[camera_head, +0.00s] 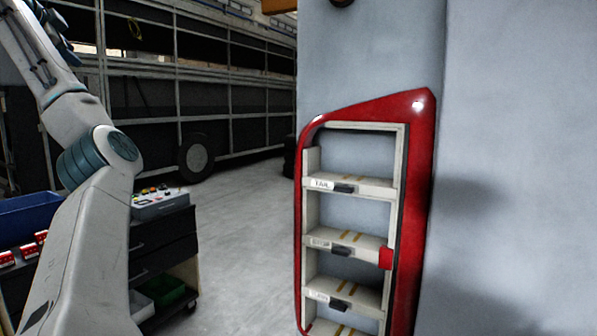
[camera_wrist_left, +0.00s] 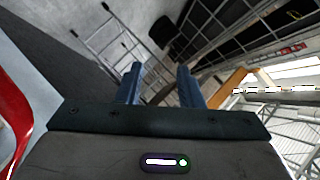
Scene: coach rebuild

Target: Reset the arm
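My left arm (camera_head: 85,190) rises along the left side of the head view, bent at a teal joint, with its upper part reaching the top left corner. My left gripper shows in the left wrist view (camera_wrist_left: 157,85), with its two blue fingers apart and nothing between them. It is raised in free air, away from the shelves and the cart. My right arm and right gripper are in neither view.
A red-framed shelf rack (camera_head: 418,190) with labelled, empty-looking shelves stands against the grey wall. A dark drawer cart (camera_head: 165,240) with a button box (camera_head: 160,203) is behind my left arm. A blue bin (camera_head: 25,215) is left. Open floor (camera_head: 245,220) lies between cart and rack.

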